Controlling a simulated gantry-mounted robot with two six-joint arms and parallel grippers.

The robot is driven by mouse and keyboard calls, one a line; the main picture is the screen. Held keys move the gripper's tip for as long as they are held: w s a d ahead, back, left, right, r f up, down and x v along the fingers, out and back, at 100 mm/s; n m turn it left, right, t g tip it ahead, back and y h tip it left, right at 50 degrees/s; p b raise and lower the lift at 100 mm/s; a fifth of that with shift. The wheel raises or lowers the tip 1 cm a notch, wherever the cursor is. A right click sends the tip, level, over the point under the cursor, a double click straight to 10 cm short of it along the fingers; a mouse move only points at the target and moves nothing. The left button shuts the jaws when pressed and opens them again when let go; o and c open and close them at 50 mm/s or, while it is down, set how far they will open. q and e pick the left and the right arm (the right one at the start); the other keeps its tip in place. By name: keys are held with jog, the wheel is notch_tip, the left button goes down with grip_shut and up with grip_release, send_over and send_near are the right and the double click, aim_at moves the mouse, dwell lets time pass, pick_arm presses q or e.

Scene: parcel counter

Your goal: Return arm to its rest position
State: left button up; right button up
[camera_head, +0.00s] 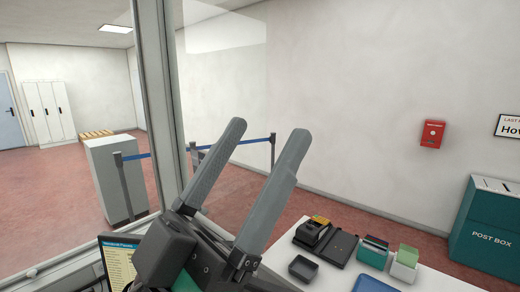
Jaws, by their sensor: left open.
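My left gripper (267,130) is raised in the middle of the camera_head view, above the near left part of the counter. Its two long grey fingers point up and slightly right. They are spread apart with nothing between them, so it is open and empty. My left arm's dark wrist fills the bottom centre and hides part of the counter. My right gripper is not in view.
A screen (119,262) stands at lower left. A framed glass partition (160,100) rises behind my gripper. A green post box (490,235) stands right.

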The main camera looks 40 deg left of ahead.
pick_arm(q)
notch_tip(320, 180, up, 28)
jog(key=p, duration=2.8)
jog(key=shift+w+a+f+b, duration=0.1)
jog(key=shift+f+b, duration=0.2)
jog(key=shift+c, duration=1.2)
